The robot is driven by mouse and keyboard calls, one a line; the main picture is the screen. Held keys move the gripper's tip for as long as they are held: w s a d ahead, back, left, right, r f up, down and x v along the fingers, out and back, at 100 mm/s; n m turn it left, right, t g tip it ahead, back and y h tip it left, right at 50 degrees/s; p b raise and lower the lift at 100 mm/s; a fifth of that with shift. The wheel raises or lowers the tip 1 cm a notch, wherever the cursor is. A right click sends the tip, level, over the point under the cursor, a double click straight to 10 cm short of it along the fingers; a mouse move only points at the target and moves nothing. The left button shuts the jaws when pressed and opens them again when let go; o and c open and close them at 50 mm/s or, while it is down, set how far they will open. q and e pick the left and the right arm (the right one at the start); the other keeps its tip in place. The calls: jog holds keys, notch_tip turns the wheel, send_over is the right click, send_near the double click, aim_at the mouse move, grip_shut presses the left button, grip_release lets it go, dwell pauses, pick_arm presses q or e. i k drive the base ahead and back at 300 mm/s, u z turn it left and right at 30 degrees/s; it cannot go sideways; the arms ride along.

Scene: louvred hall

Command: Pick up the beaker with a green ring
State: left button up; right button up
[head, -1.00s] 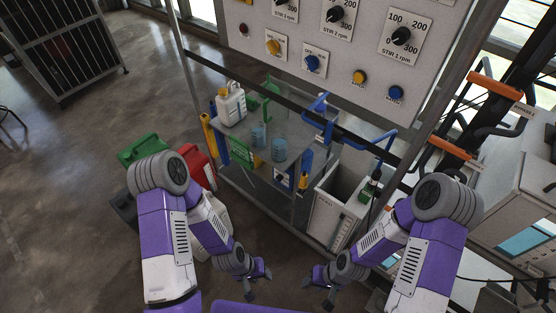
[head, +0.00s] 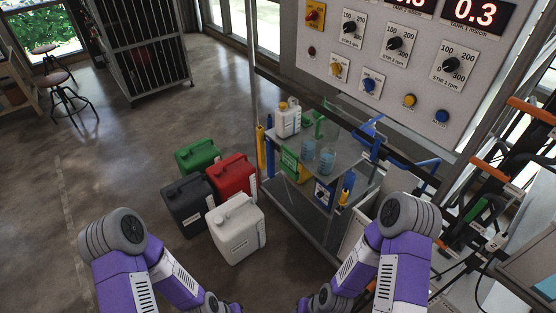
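Two clear beakers with bluish tints stand side by side on the grey shelf (head: 345,158) of the panel stand: a left beaker (head: 308,150) and a right beaker (head: 326,161). They are too small in the head view for me to tell which one carries a green ring. My two arms come in at the bottom left and bottom right, well short of the shelf. Both grippers are cut off below the bottom edge of the view, so their fingers are hidden.
A white jug (head: 288,118) and a green item (head: 317,124) stand behind the beakers. Green (head: 198,155), red (head: 232,176), black (head: 188,203) and white (head: 237,229) canisters stand on the floor left of the stand. A frame post and dark rail edge the shelf.

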aim_at(328, 155)
jog(key=u, duration=0.7)
jog(key=i, duration=1.15)
jog(key=z, duration=0.6)
